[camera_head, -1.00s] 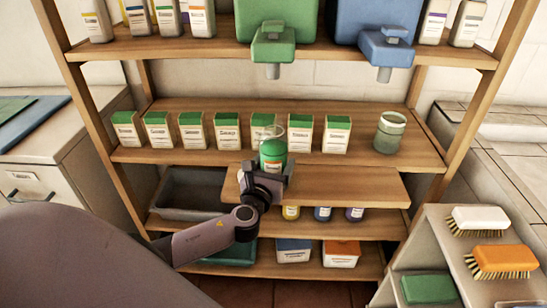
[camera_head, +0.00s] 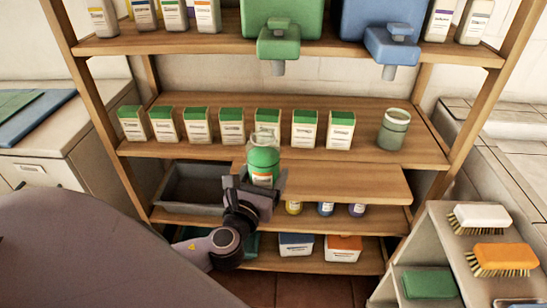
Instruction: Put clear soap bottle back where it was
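A clear bottle (camera_head: 263,163) with green soap in it and a pale label low on its front is upright in my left gripper (camera_head: 259,183). The fingers close around its lower part and hide its base. The bottle is in front of the middle shelf (camera_head: 360,153), above the left end of a pull-out board (camera_head: 350,183). I cannot tell whether its base touches the board. My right gripper is not in view.
Several green-topped soap cartons (camera_head: 197,125) stand in a row behind the bottle. A clear jar with green contents (camera_head: 393,130) stands right of them. A green dispenser (camera_head: 278,42) and a blue dispenser (camera_head: 390,48) hang above. A grey bin (camera_head: 192,188) sits lower left.

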